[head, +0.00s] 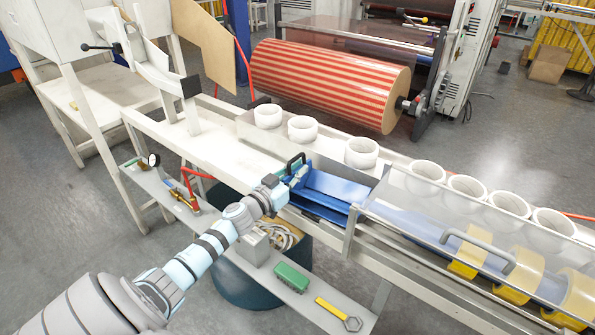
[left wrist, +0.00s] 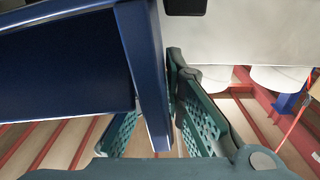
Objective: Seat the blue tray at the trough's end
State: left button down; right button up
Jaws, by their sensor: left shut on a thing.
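The blue tray (head: 338,186) is in the middle of the head view, beside the open left end of the trough (head: 402,190) with its clear cover. I cannot tell whether it touches the trough or is fully level with it. My left gripper (head: 294,174) is at the tray's left end, shut on it. In the left wrist view, the tray's blue wall (left wrist: 146,70) stands between the green fingers of the left gripper (left wrist: 160,125). The rest of the tray is cut off there. My right gripper is not in view.
Yellow tape rolls (head: 468,257) lie in the trough. Several white rings (head: 361,152) stand along the ledge behind it. A lower shelf (head: 262,275) holds a green brush (head: 293,277) and a yellow-handled tool (head: 335,312). A large striped roll (head: 325,80) is behind.

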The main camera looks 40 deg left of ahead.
pick_arm(q)
jog(key=shift+f, duration=0.15)
jog(key=c, duration=1.6)
grip_release()
jog(key=r+p, duration=0.2)
jog(key=shift+s+d+r, duration=0.1)
jog(key=shift+d+r, duration=0.2)
jog(key=shift+d, duration=0.1)
notch_tip(320, 180, up, 13)
jog(key=p, duration=1.2)
jog(key=s+d+r+m+g+h+p, duration=0.1)
jog(key=s+d+r+m+h, duration=0.2)
jog(key=d, duration=0.5)
jog(key=s+d+r+m+g+h+p, duration=0.2)
jog(key=s+d+r+m+h, duration=0.2)
jog(key=s+d+h, duration=0.4)
jog(key=shift+s+d+r+m+g, duration=0.3)
jog(key=shift+s+d+r, duration=0.15)
jog(key=shift+r, duration=0.2)
